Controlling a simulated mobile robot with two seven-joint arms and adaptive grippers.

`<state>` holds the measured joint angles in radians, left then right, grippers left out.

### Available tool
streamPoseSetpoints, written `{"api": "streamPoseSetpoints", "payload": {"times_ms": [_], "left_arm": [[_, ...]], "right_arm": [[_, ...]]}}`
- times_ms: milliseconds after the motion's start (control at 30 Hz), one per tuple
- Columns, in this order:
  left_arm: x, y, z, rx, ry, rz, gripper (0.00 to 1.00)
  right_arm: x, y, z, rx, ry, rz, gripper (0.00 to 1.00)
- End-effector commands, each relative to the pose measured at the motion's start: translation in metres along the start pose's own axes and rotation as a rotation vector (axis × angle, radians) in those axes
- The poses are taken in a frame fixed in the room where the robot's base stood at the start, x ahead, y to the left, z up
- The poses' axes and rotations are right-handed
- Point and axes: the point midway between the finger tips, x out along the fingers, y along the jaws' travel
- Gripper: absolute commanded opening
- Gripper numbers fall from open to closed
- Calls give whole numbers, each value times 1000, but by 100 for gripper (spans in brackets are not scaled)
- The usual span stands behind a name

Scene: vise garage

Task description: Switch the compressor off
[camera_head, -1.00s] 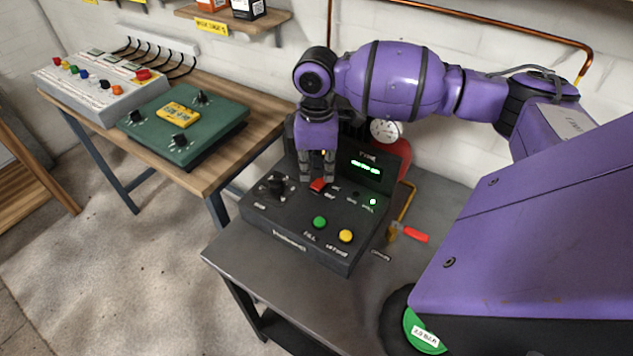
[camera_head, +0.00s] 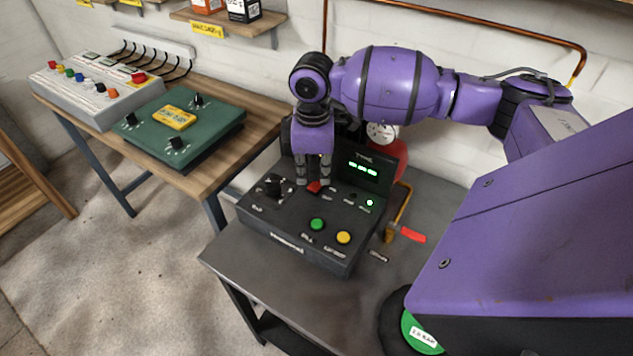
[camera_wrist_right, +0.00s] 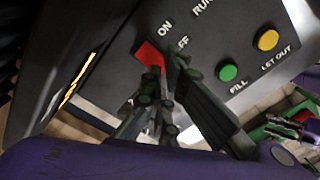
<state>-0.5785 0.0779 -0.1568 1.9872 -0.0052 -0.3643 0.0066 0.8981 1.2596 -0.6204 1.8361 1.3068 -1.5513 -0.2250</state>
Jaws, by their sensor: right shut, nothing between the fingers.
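The compressor control box (camera_head: 275,221) is black and sits on a dark metal table. Its red rocker switch (camera_head: 314,187) is near the middle of the top panel, and the switch also shows in the wrist view (camera_wrist_right: 149,54) beside the letters ON and a partly hidden OFF. The display (camera_head: 364,168) glows green and a small lamp (camera_head: 369,203) is lit. My right gripper (camera_head: 313,183) is shut and empty, pointing down with its fingertips right at the switch. The fingers (camera_wrist_right: 165,75) cover part of the switch, so I cannot tell if they touch it.
Green button (camera_head: 317,224), yellow button (camera_head: 343,237) and a black knob (camera_head: 273,185) sit on the same panel. A red-handled tool (camera_head: 412,235) lies right of the box. A wooden bench (camera_head: 228,150) with a green box (camera_head: 205,137) stands to the left.

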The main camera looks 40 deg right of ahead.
Motion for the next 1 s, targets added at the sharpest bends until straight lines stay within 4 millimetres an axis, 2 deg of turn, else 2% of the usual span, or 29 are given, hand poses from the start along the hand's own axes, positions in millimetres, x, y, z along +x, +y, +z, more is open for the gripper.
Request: {"api": "streamPoseSetpoints", "payload": {"times_ms": [1000], "left_arm": [[1,0,-4,1,7,1,40]], "right_arm": [[7,0,0,0,0,0,0]]}}
